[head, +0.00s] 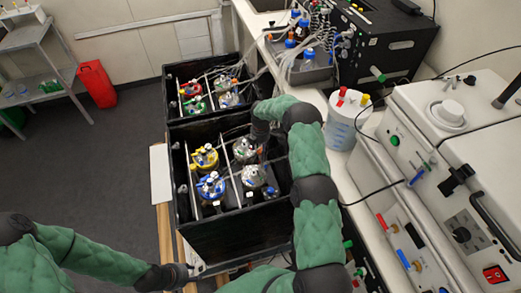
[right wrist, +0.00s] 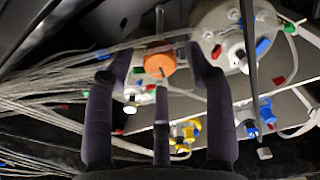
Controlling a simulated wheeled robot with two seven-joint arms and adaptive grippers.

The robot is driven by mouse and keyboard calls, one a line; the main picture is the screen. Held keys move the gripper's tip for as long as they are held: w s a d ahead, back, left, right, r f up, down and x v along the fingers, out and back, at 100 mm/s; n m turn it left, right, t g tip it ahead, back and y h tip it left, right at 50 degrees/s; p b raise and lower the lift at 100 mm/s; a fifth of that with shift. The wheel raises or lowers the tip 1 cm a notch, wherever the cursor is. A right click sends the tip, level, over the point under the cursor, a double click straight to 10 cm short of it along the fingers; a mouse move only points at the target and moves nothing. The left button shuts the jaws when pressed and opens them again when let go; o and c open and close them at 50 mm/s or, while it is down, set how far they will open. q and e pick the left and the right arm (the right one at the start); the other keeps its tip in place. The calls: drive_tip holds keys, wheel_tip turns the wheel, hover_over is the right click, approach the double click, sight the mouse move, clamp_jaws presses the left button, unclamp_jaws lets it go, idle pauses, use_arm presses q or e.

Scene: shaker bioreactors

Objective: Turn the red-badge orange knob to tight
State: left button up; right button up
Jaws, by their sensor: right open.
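An orange knob (right wrist: 158,57) shows in the right wrist view between the spread fingertips of my right gripper (right wrist: 155,66), with a gap on each side. I cannot tell whether a red badge belongs to it; small red parts lie near it. In the head view my right arm reaches over the near black bin (head: 235,230), its hand low at the bin's back right, and the knob cannot be made out. My left gripper (head: 183,274) is at the bottom, beside the bin's near left corner, too small and dark to read.
Bioreactors with yellow (head: 205,158) and blue (head: 211,186) tops stand in the near bin, beside grey ones. The far bin (head: 172,72) holds red and green-topped ones. Tubing bundles (right wrist: 50,100) run close to the right fingers. White machines (head: 450,150) stand right.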

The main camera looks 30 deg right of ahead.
drive_tip(key=shift+f, duration=0.75)
clamp_jaws()
